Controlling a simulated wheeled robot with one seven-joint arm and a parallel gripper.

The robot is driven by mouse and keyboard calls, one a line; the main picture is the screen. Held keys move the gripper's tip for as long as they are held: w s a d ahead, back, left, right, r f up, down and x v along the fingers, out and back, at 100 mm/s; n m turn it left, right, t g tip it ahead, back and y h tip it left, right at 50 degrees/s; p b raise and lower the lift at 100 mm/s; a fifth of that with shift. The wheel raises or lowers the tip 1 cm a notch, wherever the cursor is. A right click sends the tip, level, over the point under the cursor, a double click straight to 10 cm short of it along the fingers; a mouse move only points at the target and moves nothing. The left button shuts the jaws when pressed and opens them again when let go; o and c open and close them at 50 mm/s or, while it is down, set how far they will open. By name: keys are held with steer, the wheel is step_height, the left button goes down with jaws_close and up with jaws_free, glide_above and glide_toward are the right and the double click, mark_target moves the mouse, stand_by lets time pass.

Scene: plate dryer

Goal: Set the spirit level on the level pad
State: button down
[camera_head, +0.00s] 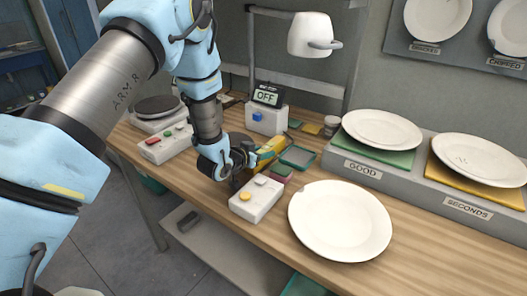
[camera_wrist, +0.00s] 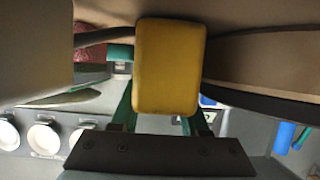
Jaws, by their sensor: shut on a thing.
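The yellow spirit level (camera_head: 271,147) is in my gripper (camera_head: 247,160), tilted in the head view, above the wooden bench near its front edge. In the wrist view its yellow end (camera_wrist: 168,66) fills the space between my two green fingers. Right of it lies a small tray-like pad with a teal rim and grey middle (camera_head: 298,157). I cannot tell for sure whether this is the level pad. My wrist and gripper hide part of the level and the bench under it.
A white button box (camera_head: 256,198) stands just in front of my gripper. A large white plate (camera_head: 340,221) lies to the right. A device reading OFF (camera_head: 267,117) stands behind. The GOOD and SECONDS stand (camera_head: 405,182) is at right.

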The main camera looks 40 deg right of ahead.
steer(key=shift+f, duration=0.1)
steer(key=c, duration=0.7)
jaws_free()
